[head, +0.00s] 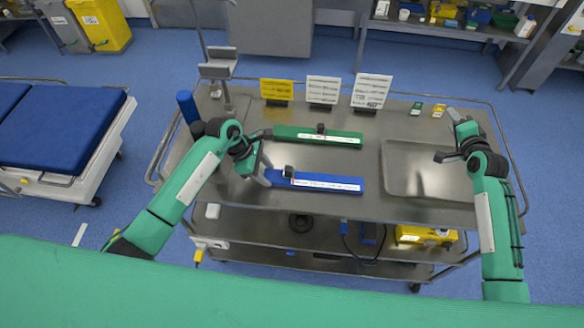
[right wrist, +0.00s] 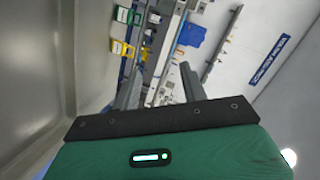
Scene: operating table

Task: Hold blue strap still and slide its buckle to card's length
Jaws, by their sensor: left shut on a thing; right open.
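The blue strap (head: 325,182) lies across the front middle of the metal table, with a white marked strip along its right part. Its dark buckle (head: 289,171) sits near the strap's left end. My left gripper (head: 266,177) is shut on the strap's left end, just left of the buckle. A green strap (head: 340,139) with its own dark buckle (head: 320,129) lies behind it. Three cards stand at the back: a yellow card (head: 277,90) and two white cards (head: 322,90) (head: 372,91); their print is too small to read. My right gripper (head: 446,136) is open and empty above the tray.
A shallow metal tray (head: 392,170) fills the table's right side. Small green (head: 416,108) and yellow (head: 438,110) items lie behind it. A blue cylinder (head: 187,107) and a metal stand (head: 222,75) are at the back left. A raised rail edges the table.

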